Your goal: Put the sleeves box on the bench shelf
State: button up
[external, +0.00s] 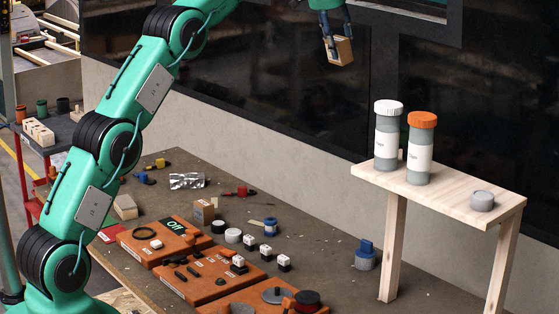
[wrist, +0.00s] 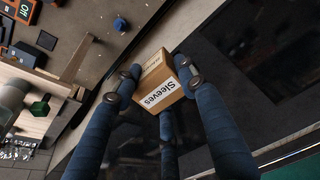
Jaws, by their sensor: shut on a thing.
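The sleeves box (wrist: 158,82) is a small brown carton with a white label reading "Sleeves" in the wrist view. My gripper (wrist: 158,75) is shut on it, with one dark finger on each side. In the external view my gripper (external: 338,38) holds the box (external: 340,52) high in the air, in front of the dark panel and well above the bench. The bench shelf (external: 455,190) is a light wooden board on legs at the right, lower than the box. Its edge also shows in the wrist view (wrist: 40,122).
On the shelf stand a white-capped bottle (external: 388,135), an orange-capped bottle (external: 420,148) and a low grey cylinder (external: 482,200). Bare shelf shows between the orange-capped bottle and the cylinder. Orange trays (external: 205,275) and small parts lie on the bench (external: 320,240). A blue-grey object (external: 366,256) stands near the shelf's leg.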

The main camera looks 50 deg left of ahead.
jog(key=shift+r, duration=0.65)
jog(key=shift+s+d, duration=0.25)
jog(key=shift+d, duration=0.95)
jog(key=s+d+p, duration=0.2)
jog(key=s+d, duration=0.2)
jog(key=d, duration=0.5)
jog(key=s+d+g+p, duration=0.1)
jog(key=s+d, duration=0.3)
jog(key=d, duration=0.5)
jog(key=s+d+p, duration=0.2)
jog(key=s+d, duration=0.2)
jog(key=d, duration=0.5)
jog(key=s+d+g+p, duration=0.2)
jog(key=s+d+p, duration=0.2)
jog(key=s+d, duration=1.5)
notch_tip(320, 180, down, 11)
jog(key=a, duration=0.1)
jog(key=shift+s+a+n, duration=0.15)
jog(key=shift+s+n, duration=0.15)
jog(key=shift+s, duration=0.1)
jog(key=shift+f, duration=0.1)
jog(key=shift+w+d+f+p, duration=0.25)
jog(key=shift+w+d, duration=0.95)
jog(key=shift+w, duration=1.2)
jog(key=shift+w+d+f+p, duration=0.25)
jog(key=shift+w+d, duration=1)
jog(key=shift+w, duration=1.1)
jog(key=shift+w+d+f+p, duration=0.25)
jog(key=shift+w+d, duration=0.95)
jog(key=shift+w, duration=1.2)
